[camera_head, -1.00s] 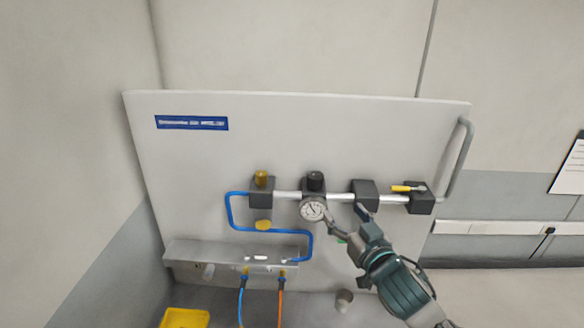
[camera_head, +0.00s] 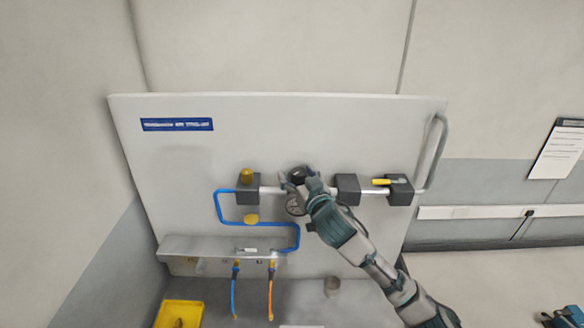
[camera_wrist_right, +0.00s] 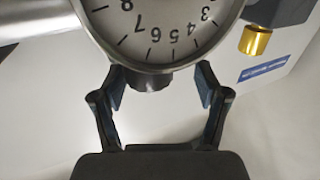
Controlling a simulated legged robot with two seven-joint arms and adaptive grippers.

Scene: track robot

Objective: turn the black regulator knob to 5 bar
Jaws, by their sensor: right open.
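The black regulator knob (camera_head: 298,172) sits on top of the regulator on the pipe, partly covered by my right gripper (camera_head: 303,183). In the right wrist view the dark ribbed knob (camera_wrist_right: 150,80) shows below the gauge, between the two spread fingers of my open right gripper (camera_wrist_right: 162,82). A gap shows on each side, wider on the right. The round white gauge (camera_head: 294,208) is partly hidden by the gripper. In the right wrist view the gauge (camera_wrist_right: 160,35) is upside down and cut off, with digits 3 to 8 showing; I cannot read its needle. My left gripper is out of view.
A grey panel (camera_head: 165,165) carries the pipe. Beside the regulator are a black block (camera_head: 347,190), a yellow-handled valve (camera_head: 397,190) and a brass-topped block (camera_head: 247,190). Blue tubing (camera_head: 262,223) loops left.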

